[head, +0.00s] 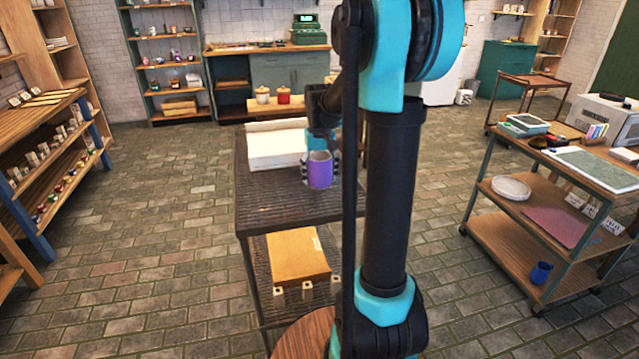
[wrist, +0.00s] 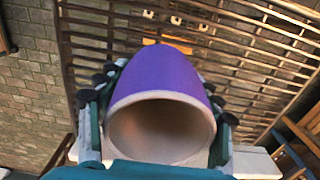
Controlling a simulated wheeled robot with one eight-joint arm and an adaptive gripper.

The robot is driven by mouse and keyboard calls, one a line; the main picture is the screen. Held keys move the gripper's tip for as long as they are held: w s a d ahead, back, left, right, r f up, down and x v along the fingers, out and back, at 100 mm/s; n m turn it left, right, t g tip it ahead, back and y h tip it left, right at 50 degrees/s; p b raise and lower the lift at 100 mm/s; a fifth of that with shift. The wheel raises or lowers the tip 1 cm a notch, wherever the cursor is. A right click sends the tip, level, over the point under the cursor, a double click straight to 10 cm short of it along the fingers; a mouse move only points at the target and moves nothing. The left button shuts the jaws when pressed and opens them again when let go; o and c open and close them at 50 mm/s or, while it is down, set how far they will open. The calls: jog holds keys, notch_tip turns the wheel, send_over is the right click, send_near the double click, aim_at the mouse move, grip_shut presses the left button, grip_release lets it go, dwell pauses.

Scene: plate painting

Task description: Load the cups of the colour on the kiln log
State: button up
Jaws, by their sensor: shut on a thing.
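A purple cup (head: 320,172) with a pale inside is held by my gripper (head: 320,170) above the dark slatted top of a metal stand (head: 265,205). In the wrist view the purple cup (wrist: 165,85) fills the middle, its mouth toward the camera. The fingers of my gripper (wrist: 158,100) close on it from both sides. The slats (wrist: 245,50) show beyond the cup. The kiln log cannot be made out. My arm hides part of the stand's right side.
A white open box (head: 277,148) sits on the stand's top, behind the cup. An orange-brown box (head: 297,257) lies on the lower shelf. A cart at right carries a white bowl (head: 511,187) and a blue vase (head: 541,272). Shelves of small pots (head: 55,165) stand at left.

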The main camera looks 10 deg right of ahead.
jog(key=shift+f, duration=1.45)
jog(key=shift+f, duration=0.1)
jog(key=o, duration=1.4)
